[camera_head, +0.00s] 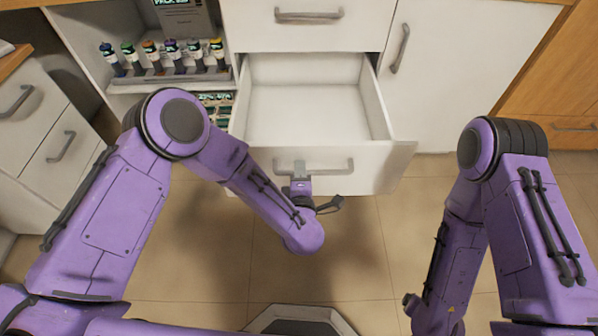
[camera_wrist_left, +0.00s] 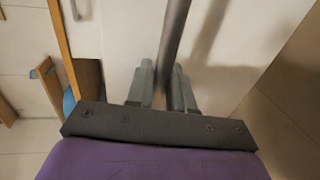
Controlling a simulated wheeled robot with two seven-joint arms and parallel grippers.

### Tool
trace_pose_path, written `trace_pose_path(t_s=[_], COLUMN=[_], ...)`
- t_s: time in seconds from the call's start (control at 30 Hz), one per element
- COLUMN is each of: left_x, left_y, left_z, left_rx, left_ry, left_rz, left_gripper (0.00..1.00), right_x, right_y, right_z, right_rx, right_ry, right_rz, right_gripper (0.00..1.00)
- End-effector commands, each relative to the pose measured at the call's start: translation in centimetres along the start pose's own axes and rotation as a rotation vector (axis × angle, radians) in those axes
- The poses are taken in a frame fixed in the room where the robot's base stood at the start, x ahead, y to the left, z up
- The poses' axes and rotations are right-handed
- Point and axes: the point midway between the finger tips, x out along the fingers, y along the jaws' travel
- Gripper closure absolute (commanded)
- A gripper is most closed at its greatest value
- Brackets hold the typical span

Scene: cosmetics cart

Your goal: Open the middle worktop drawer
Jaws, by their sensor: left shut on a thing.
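The middle worktop drawer (camera_head: 310,100) is pulled out and its white inside is empty. Its grey bar handle (camera_head: 335,166) is on the drawer front, and it also shows in the left wrist view (camera_wrist_left: 174,40). My left gripper (camera_head: 299,172) is at the left part of this handle, with its jaws shut on the bar; the left wrist view shows the two fingers (camera_wrist_left: 160,88) on either side of it. My right arm comes in at the right of the head view, and its gripper is not in view.
A closed upper drawer (camera_head: 310,35) is above the open one. A closed cupboard door (camera_head: 460,60) with a handle is to the right. A shelf with several small bottles (camera_head: 172,50) is at left. The tiled floor (camera_head: 370,240) before the drawer is clear.

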Motion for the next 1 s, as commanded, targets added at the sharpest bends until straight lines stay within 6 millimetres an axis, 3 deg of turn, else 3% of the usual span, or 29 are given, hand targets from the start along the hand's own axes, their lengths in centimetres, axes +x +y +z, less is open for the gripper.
trace_pose_path(t_s=[0.27, 0.3, 0.33, 0.67, 0.77, 1.0], left_x=[-0.1, -0.1, -0.1, -0.4, -1.9, -7.7], left_y=[0.1, 0.1, 0.1, 0.0, 0.1, 0.1], left_z=[0.0, 0.0, 0.0, 0.0, 0.1, 0.1], left_rx=[-0.002, -0.002, -0.002, -0.001, 0.001, 0.002], left_ry=[-0.004, -0.004, -0.004, -0.003, -0.006, -0.009], left_rz=[0.0, 0.0, 0.001, -0.001, -0.001, 0.0], left_gripper=[1.0, 0.72, 0.62, 0.62, 0.62, 0.62], right_x=[0.0, 0.0, 0.0, 0.0, -0.2, -0.6], right_y=[0.0, 0.0, 0.0, 0.0, 0.0, 0.1], right_z=[0.0, 0.0, 0.0, 0.0, -0.1, -0.2], right_rx=[0.0, 0.0, 0.0, 0.0, 0.0, 0.0], right_ry=[0.0, 0.0, 0.0, 0.0, 0.0, 0.0], right_rz=[0.0, 0.0, 0.0, 0.0, 0.0, 0.0], right_gripper=[0.16, 0.16, 0.16, 0.16, 0.16, 0.16])
